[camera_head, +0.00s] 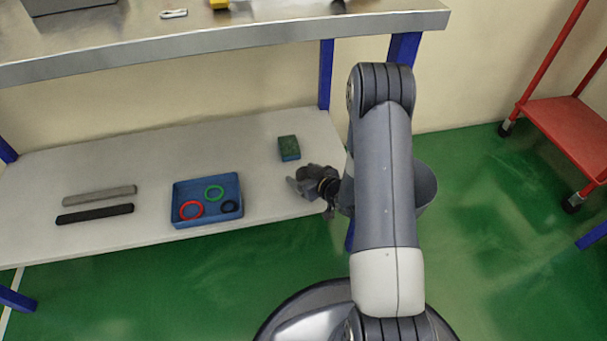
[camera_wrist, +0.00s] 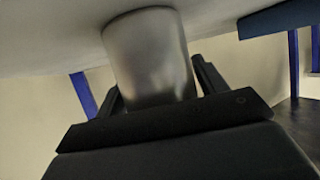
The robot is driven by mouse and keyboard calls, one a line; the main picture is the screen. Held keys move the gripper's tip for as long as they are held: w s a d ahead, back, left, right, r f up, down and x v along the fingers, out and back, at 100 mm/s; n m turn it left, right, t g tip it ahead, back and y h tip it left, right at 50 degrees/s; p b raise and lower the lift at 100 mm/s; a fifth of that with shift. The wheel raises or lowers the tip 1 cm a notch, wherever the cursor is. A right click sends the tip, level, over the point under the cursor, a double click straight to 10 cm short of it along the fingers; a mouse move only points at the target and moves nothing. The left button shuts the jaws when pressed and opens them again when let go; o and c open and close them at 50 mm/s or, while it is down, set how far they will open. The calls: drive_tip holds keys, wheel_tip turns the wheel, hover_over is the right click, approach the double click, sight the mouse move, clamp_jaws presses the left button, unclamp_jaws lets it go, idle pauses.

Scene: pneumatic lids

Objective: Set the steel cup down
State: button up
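The steel cup (camera_wrist: 150,58) is a plain grey, slightly tapered cylinder in the middle of the wrist view. It stands between the two dark fingers of my gripper (camera_wrist: 158,90), which appear closed against its sides. The cup's far end overlaps a pale surface at the top of that view; I cannot tell whether they touch. In the head view my gripper (camera_head: 312,184) is over the right end of the pale lower shelf (camera_head: 265,184). There the cup cannot be clearly made out beside the gripper and my arm.
On the shelf are a blue tray (camera_head: 181,190) with several rings, a green-and-blue block (camera_head: 289,148), a grey bar (camera_head: 98,195) and a black bar (camera_head: 95,213). A steel worktop (camera_head: 240,35) overhangs it. A red cart (camera_head: 570,130) stands right.

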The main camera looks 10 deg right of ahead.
drive_tip(key=shift+o, duration=1.1)
drive_tip(key=shift+r, duration=0.1)
drive_tip(key=shift+s+r+p, duration=0.15)
drive_tip(key=shift+r+p, duration=0.05)
drive_tip(key=shift+p, duration=0.1)
drive_tip(key=p+v, duration=0.3)
drive_tip(key=v, duration=0.8)
drive_tip(key=shift+s+d, duration=0.2)
drive_tip(key=shift+s, duration=0.1)
